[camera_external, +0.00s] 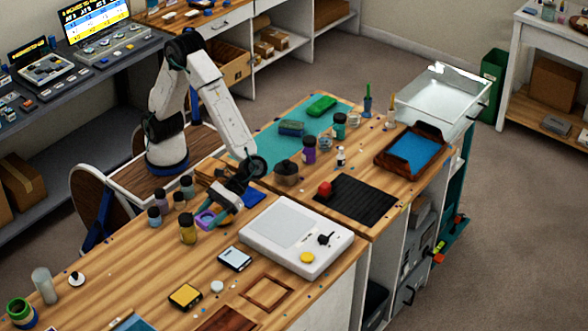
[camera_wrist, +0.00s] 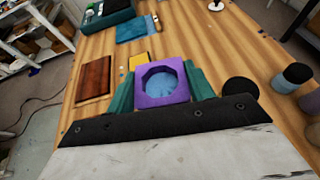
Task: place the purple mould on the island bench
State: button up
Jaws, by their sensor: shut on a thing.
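The purple mould (camera_wrist: 146,97) is a square block with a round recess that looks blue inside. In the wrist view it sits between the two green fingers of my gripper (camera_wrist: 162,88), which is shut on it. In the external view the mould (camera_external: 205,219) shows partly beside my gripper (camera_external: 213,213), low over the wooden bench (camera_external: 150,268). I cannot tell whether the mould touches the bench top.
Several small bottles (camera_external: 187,228) stand close on the left of my gripper. A white device (camera_external: 297,236) with a black knob stands to its right. A black and white box (camera_external: 235,258) and a yellow box (camera_external: 185,296) lie nearer the front. A second bench section holds a black mat (camera_external: 355,202).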

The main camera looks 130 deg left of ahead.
jog(key=s+a+n+t+y, duration=0.1)
jog(key=s+a+n+t, duration=0.15)
jog(key=a, duration=1.65)
jog(key=s+a+n+t, duration=0.2)
jog(key=a+n+t, duration=0.2)
jog(key=a, duration=1.4)
jog(key=n+t+y, duration=0.3)
jog(key=n+t, duration=0.1)
send_over(269, 153)
notch_tip(269, 153, down, 10)
jog(key=shift+s+a+f, duration=0.1)
jog(key=shift+f, duration=2.1)
jog(key=shift+f, duration=0.1)
jog(key=o, duration=1)
jog(key=shift+c, duration=0.2)
